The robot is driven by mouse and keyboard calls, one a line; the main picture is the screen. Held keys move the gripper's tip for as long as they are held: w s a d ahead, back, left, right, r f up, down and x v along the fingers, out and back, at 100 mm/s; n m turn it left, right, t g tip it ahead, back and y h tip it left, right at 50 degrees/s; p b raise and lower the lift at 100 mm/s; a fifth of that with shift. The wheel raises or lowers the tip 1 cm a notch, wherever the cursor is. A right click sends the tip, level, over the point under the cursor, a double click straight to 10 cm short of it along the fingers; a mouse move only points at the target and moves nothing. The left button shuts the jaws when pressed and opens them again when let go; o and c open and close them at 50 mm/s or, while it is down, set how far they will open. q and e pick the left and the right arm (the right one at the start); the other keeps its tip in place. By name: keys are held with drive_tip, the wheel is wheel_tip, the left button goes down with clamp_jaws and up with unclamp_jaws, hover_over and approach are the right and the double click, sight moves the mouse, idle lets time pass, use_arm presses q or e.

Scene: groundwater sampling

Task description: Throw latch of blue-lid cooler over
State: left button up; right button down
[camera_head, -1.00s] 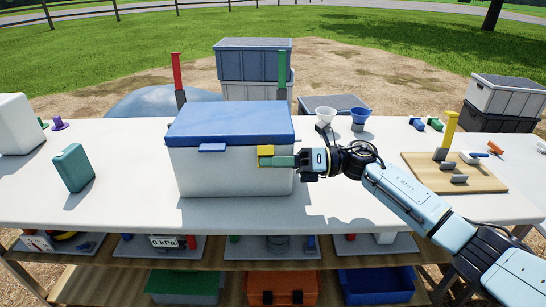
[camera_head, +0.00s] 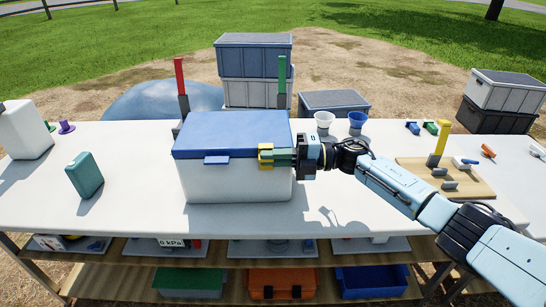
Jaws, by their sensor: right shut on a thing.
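The blue-lid cooler (camera_head: 234,180) stands on the white table, with a white body and its blue lid (camera_head: 235,132) down. A blue tab (camera_head: 216,160) sits on the front edge of the lid. The yellow latch (camera_head: 265,156) is at the cooler's front right corner. My right gripper (camera_head: 274,157) reaches in from the right and is shut on the yellow latch, its fingers partly covering it. My left gripper is not in view.
On the white table (camera_head: 120,205), a teal jug (camera_head: 85,175) and a white container (camera_head: 24,130) stand left. A wooden board (camera_head: 415,170) with a yellow-handled lever (camera_head: 440,144) lies right. Red (camera_head: 181,80) and green (camera_head: 282,75) handles rise behind the cooler. The front table strip is clear.

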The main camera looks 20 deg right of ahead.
drive_tip(key=shift+w+m, duration=0.15)
drive_tip(key=shift+m, duration=0.25)
drive_tip(key=c, duration=1.5)
unclamp_jaws()
drive_tip(key=v, duration=1.3)
drive_tip(key=shift+d, duration=0.2)
